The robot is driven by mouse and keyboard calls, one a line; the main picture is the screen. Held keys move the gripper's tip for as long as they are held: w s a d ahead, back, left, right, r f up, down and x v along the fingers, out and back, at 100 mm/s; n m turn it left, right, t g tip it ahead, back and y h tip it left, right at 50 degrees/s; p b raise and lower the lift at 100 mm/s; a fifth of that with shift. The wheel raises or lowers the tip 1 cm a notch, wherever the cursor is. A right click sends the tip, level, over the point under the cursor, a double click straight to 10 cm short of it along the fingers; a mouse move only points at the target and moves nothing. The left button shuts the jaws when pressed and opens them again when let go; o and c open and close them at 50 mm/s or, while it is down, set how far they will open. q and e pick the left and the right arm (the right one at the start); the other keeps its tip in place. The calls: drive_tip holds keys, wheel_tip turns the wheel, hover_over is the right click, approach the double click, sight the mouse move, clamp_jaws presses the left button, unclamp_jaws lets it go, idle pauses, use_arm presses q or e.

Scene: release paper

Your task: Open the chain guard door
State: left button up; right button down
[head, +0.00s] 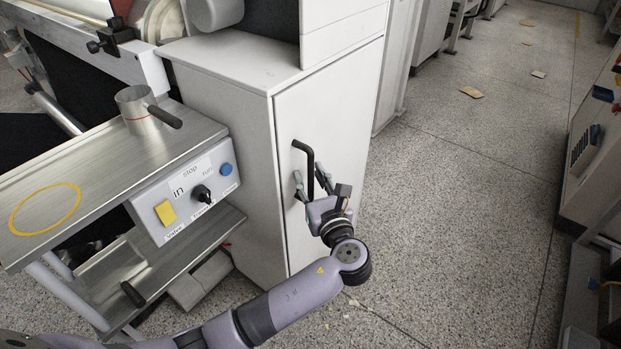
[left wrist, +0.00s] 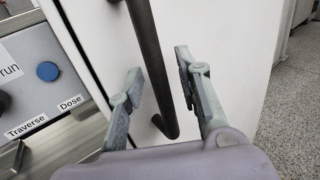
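The chain guard door (head: 335,110) is a white cabinet panel with a vertical black bar handle (head: 309,165). The door looks shut. My left gripper (head: 312,180) is at the lower part of the handle. In the left wrist view the handle (left wrist: 153,75) runs down between the two open fingers (left wrist: 160,95), with a gap on each side. The fingers do not appear to grip it. My right gripper is in neither view.
The speckled floor (head: 470,210) right of the cabinet is mostly clear, with a few paper scraps farther back.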

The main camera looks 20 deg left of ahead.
use_arm(q)
clamp_jaws()
drive_tip(key=shift+d, duration=0.1)
idle(0.6)
